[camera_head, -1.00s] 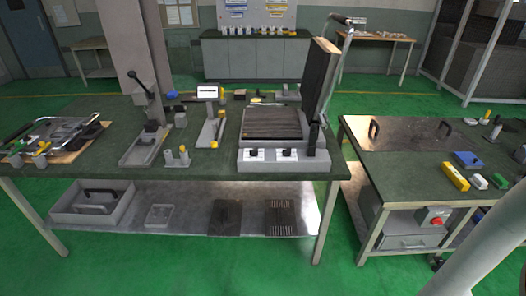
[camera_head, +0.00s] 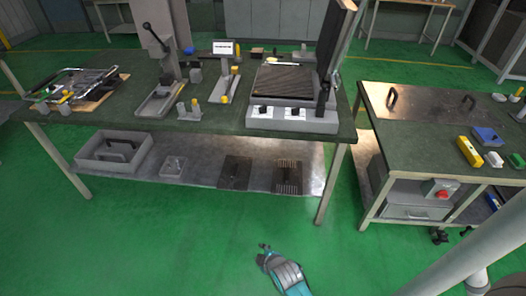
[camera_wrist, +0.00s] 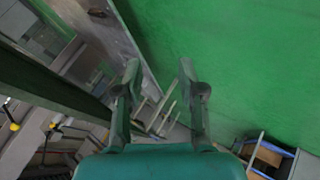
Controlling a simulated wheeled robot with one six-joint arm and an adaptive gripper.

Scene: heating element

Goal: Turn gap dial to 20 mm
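A grey heating press (camera_head: 285,122) stands on the green-topped bench with its ribbed lid raised. Two black dials (camera_head: 264,110) and (camera_head: 292,112) sit on white label plates on its front. The labels are too small to read, so I cannot tell which is the gap dial or its setting. My gripper (camera_head: 263,252) is low in front of the bench, over the green floor, well apart from the dials. In the wrist view its two fingers (camera_wrist: 160,72) are spread with nothing between them. The dials are not recognisable in the wrist view.
A lever press (camera_head: 160,98) and small stands are left of the heating press. A lower shelf (camera_head: 218,150) holds trays and plates. A second bench (camera_head: 420,120) with a red knob box (camera_head: 440,190) stands right. The floor in front is clear.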

